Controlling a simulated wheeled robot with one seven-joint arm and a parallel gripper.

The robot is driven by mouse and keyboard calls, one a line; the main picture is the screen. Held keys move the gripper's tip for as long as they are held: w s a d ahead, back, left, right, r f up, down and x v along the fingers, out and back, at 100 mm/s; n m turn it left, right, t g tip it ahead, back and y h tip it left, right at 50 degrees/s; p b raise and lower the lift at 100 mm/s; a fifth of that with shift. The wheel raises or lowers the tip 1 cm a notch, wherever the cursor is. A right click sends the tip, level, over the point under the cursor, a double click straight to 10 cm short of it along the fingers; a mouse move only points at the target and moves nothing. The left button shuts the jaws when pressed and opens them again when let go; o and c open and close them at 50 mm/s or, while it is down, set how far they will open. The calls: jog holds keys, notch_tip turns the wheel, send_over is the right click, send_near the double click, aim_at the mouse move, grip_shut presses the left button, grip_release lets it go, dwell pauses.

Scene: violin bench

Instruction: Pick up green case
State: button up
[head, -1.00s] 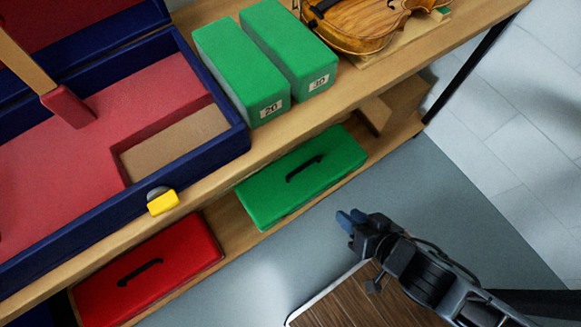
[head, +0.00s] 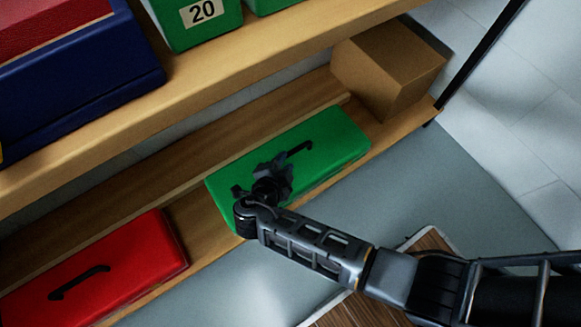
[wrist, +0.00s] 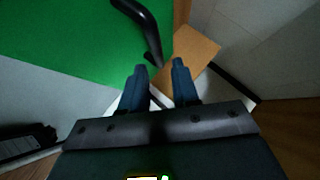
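The green case (head: 335,145), with a black handle (head: 296,149), lies flat on the lower shelf. It fills the upper left of the wrist view (wrist: 60,40). My gripper (head: 277,170) is over the case, close to the handle, and hides part of both in the head view. In the wrist view my gripper (wrist: 158,70) has its two blue fingers apart. The handle (wrist: 145,25) runs beyond the fingertips, its near end close to the gap, not clearly between the fingers.
A red case (head: 100,270) lies left on the same lower shelf (head: 195,222). A cardboard box (head: 388,70) stands at its right end. The upper shelf edge (head: 230,85) overhangs behind, bearing a blue case (head: 80,95) and a green box marked 20 (head: 180,25).

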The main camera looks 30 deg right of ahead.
aim_at(290, 155)
jog(key=b+x, duration=0.2)
jog(key=x, duration=0.5)
jog(key=shift+s+a+f, duration=0.15)
jog(key=shift+f, duration=0.05)
grip_shut()
jog(key=shift+s, duration=0.1)
dwell(1.0)
jog(key=shift+r, duration=0.1)
